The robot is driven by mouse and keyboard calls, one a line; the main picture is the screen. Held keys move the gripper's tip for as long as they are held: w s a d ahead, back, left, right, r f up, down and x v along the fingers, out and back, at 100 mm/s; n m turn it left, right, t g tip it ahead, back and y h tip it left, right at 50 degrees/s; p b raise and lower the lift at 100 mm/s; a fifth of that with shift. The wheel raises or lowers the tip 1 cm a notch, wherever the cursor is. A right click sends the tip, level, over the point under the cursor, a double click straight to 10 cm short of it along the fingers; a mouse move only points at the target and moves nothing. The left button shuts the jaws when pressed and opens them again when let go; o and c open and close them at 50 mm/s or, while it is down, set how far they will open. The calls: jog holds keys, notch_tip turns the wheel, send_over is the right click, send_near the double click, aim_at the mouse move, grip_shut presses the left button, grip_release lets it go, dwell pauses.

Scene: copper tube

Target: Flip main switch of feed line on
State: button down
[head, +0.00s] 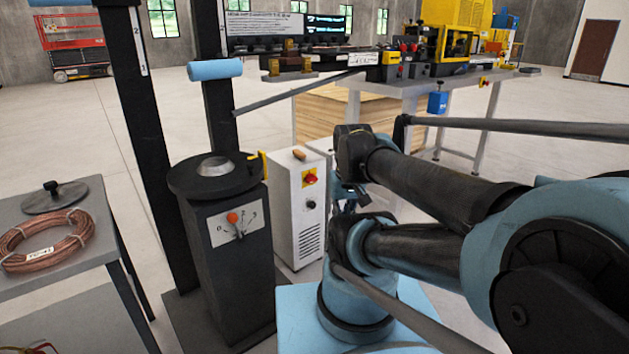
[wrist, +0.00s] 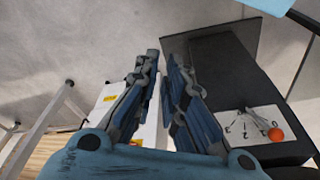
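In the head view a red rotary switch on a yellow plate (head: 309,177) sits on the front of a white cabinet (head: 311,216). Its exact setting is too small to read. My gripper (head: 345,195) is mostly hidden by my arm, just right of the cabinet. In the wrist view my gripper (wrist: 162,58) has its two fingers a small distance apart, with nothing seen between them. The white cabinet (wrist: 105,94) shows behind and beside the fingers, with yellow patches. The fingers cover much of it, so I cannot make out the switch or any contact there.
A black pedestal (head: 228,285) with an orange-knobbed numbered dial (head: 238,222) stands left of the cabinet; the dial also shows in the wrist view (wrist: 254,124). A grey table (head: 70,295) holds a copper coil (head: 45,240). A machine bench (head: 400,85) stands behind.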

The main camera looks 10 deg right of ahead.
jog(key=w+a+r+n+t+y, duration=0.1)
jog(key=w+r+n, duration=0.15)
jog(key=w, duration=1.05)
jog(key=w+r+n+t+y, duration=0.15)
jog(key=w+r, duration=0.25)
jog(key=w, duration=0.9)
jog(key=w+d+f+t, duration=0.1)
jog(key=w+d+f, duration=0.1)
jog(key=w, duration=0.6)
jog(key=w+d+f+n+t+y, duration=0.1)
jog(key=w+f, duration=0.3)
jog(key=w, duration=0.4)
jog(key=w+d+f+t+y, duration=0.1)
jog(key=w+d+f, duration=0.1)
jog(key=w, duration=0.6)
jog(key=shift+w+d+f+n, duration=0.4)
jog(key=shift+d, duration=0.5)
